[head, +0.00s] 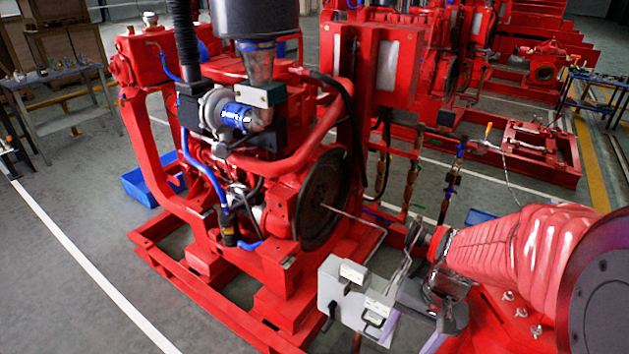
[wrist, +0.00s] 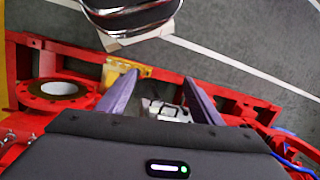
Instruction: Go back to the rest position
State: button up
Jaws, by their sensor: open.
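In the wrist view my gripper (wrist: 159,78) shows as two purple-grey fingers set wide apart, with nothing held between them. A small grey-white box with dark handle-like parts (wrist: 167,110) shows in the gap between the fingers, beyond them. I cannot tell its distance from the fingertips. In the head view a similar grey-white box (head: 345,292) stands at the lower middle, at the front of the red engine (head: 285,190).
A red base frame with a round flange (wrist: 57,90) and a yellow piece (wrist: 127,70) lies below the gripper. A dark glossy object (wrist: 130,12) fills the top. A blue tray (head: 150,185) lies left of the engine.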

jog(key=s+a+r+n+t+h, duration=0.1)
jog(key=s+r+n+t, duration=0.1)
jog(key=r, duration=0.7)
jog(key=s+a+r+n+t+h, duration=0.1)
jog(key=s+a+r+n+t, duration=0.1)
jog(key=r, duration=0.7)
jog(key=shift+s+a+n+t, duration=0.15)
jog(key=shift+s+n+t, duration=0.25)
jog(key=shift+s+t, duration=0.55)
dwell(0.4)
